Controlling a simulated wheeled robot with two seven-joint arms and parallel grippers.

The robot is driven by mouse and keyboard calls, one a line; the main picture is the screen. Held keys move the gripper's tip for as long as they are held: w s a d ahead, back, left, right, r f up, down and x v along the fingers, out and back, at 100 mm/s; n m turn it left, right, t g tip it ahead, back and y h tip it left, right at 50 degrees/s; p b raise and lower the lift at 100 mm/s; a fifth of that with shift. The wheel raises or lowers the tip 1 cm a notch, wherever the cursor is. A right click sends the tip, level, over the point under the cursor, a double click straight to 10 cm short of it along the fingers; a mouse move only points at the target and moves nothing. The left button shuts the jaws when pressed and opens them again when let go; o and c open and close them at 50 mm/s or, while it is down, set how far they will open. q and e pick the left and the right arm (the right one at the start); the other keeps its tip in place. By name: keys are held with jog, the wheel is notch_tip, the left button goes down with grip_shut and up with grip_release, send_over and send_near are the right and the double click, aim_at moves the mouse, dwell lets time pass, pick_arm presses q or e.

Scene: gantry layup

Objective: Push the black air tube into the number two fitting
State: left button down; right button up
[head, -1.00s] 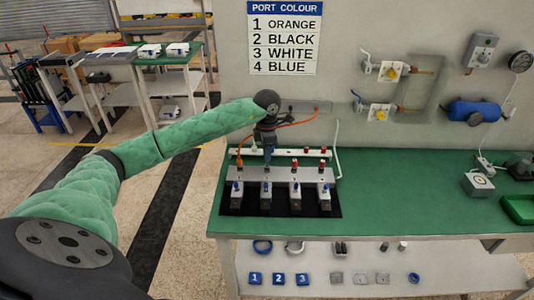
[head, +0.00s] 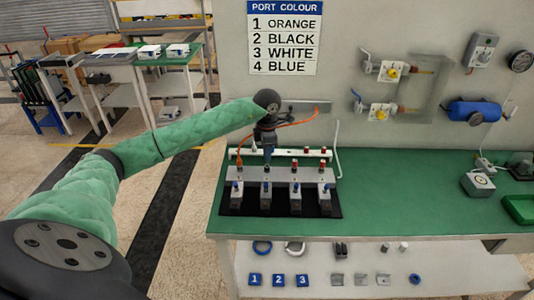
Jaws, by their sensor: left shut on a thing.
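My left gripper (head: 268,158) points down over the second station from the left of the valve manifold (head: 312,174). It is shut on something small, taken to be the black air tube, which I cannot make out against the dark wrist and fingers. The number two fitting is at or just under the fingertips and largely hidden, so I cannot tell whether the tube touches it or is in it. An orange tube (head: 293,123) loops from the first station behind my wrist. My right gripper is out of view.
The manifold stands on a black mat (head: 334,211) on the green bench (head: 400,190). A port colour sign (head: 285,38) on the wall reads 2 black. A white rail (head: 345,152) stands behind. The bench to the right is mostly clear.

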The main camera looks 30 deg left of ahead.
pick_arm(q)
jog(key=shift+b, duration=0.35)
dwell(0.6)
jog(key=shift+f+b, duration=1)
jog(key=shift+f, duration=0.35)
jog(key=c, duration=1.3)
grip_release()
notch_tip(320, 180, up, 6)
jog(key=shift+r+b, duration=0.1)
jog(key=shift+b, duration=1.1)
jog(key=shift+r, duration=0.75)
